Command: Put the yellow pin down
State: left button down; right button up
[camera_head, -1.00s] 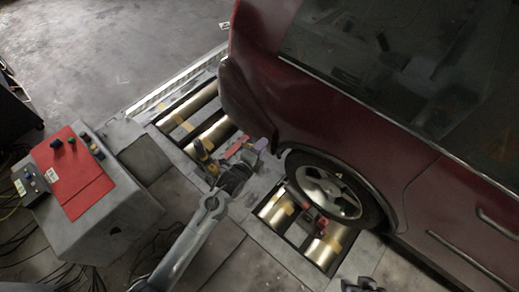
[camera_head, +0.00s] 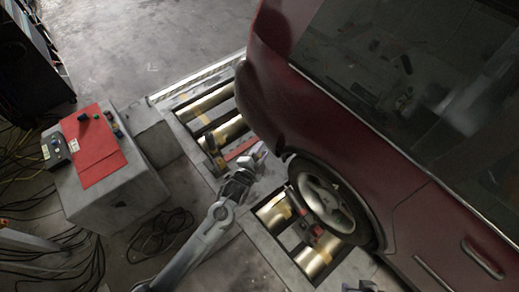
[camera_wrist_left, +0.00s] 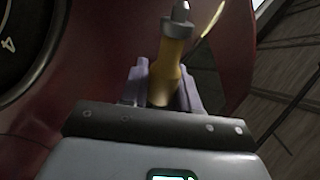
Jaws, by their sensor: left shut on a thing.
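The yellow pin (camera_wrist_left: 170,62) has a grey collar and metal tip. It stands between the two purple fingers of my left gripper (camera_wrist_left: 163,90) in the left wrist view, its tip pointing up and away from the gripper. My left gripper (camera_head: 257,153) is shut on it. In the head view the gripper is over the roller frame, just left of the car's wheel; I cannot make out the pin there. A dark grey piece at the bottom edge of the head view may be my right gripper (camera_head: 362,287); its fingers cannot be made out.
The red car (camera_head: 400,180) and its wheel (camera_head: 328,205) stand close to the right of my left gripper. A red bar (camera_head: 240,149) and a dark-and-yellow fitting (camera_head: 212,145) lie close to its left. A control box (camera_head: 105,190) with a red panel stands at left. Cables lie on the floor.

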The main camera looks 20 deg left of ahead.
pick_arm(q)
jog(key=shift+s+d+r+n, duration=0.2)
jog(key=shift+d+r+n, duration=0.1)
jog(key=shift+n, duration=0.2)
jog(key=shift+w+a+r+h, duration=0.1)
jog(key=shift+a+h, duration=0.2)
jog(key=shift+a, duration=0.25)
jog(key=shift+d, duration=0.25)
jog(key=shift+s+a+f, duration=0.1)
jog(key=shift+s+f, duration=0.1)
jog(key=shift+f, duration=0.15)
jog(key=s+a, duration=0.2)
jog(key=s, duration=0.5)
jog(key=s+a+r+p, duration=0.1)
jog(key=s+r+p, duration=0.1)
jog(key=r+p, duration=0.4)
jog(key=s+a+r+n+y+p, duration=0.1)
jog(key=s+a+r+p, duration=0.1)
jog(key=r+p, duration=0.5)
jog(key=s+a+r+n+y+p, duration=0.1)
jog(key=s+a+r+p, duration=0.1)
jog(key=s+r+p, duration=0.2)
notch_tip(320, 180, up, 8)
jog(key=p, duration=0.3)
pick_arm(e)
notch_tip(320, 180, up, 21)
jog(key=shift+a, duration=0.45)
